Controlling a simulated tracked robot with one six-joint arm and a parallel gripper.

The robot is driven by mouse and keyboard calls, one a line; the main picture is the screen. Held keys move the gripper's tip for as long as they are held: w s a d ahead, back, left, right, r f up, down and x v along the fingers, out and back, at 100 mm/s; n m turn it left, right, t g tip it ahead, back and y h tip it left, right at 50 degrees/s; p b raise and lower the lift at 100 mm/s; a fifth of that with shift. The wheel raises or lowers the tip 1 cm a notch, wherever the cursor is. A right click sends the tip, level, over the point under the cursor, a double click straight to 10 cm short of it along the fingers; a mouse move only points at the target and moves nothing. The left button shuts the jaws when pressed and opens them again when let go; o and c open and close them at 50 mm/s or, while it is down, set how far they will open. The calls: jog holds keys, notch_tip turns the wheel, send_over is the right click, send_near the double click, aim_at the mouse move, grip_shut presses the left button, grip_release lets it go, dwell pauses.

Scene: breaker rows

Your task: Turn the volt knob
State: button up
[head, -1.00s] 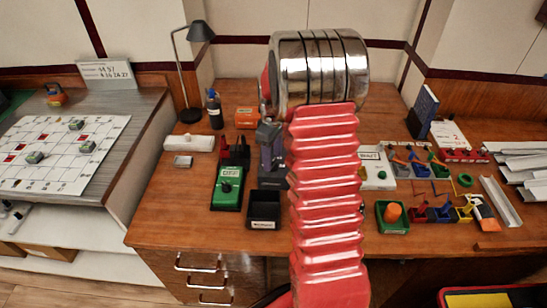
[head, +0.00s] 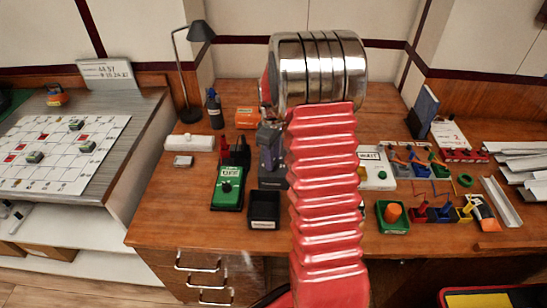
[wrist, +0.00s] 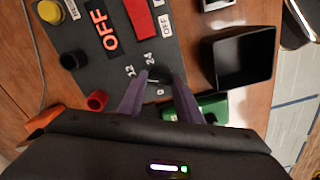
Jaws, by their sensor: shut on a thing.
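The volt knob (wrist: 160,75) is small and dark, on a dark grey panel (wrist: 185,55) in the wrist view. Marks 0, 12 and 24 are printed around it. My gripper (wrist: 161,80) has its two purple fingers shut on the knob, one on either side; the knob's pointer is too dark to read. The panel has a lit red OFF display (wrist: 104,29) and a red switch (wrist: 141,17). In the head view my gripper (head: 269,150) points down at the bench behind the black tray, and my red arm hides much of the panel.
A black tray (head: 264,222) and a green meter (head: 229,187) stand close to my gripper. In the wrist view a yellow button (wrist: 49,11), a black knob (wrist: 72,60) and a red post (wrist: 97,100) are nearby.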

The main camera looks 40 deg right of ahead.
jog(key=shift+m, duration=0.3)
jog(key=m, duration=0.9)
dwell(0.5)
jog(key=shift+m, duration=0.3)
jog(key=o, duration=1)
jog(key=shift+o, duration=0.2)
jog(key=shift+r, duration=0.1)
notch_tip(320, 180, up, 14)
jog(key=shift+f, duration=0.2)
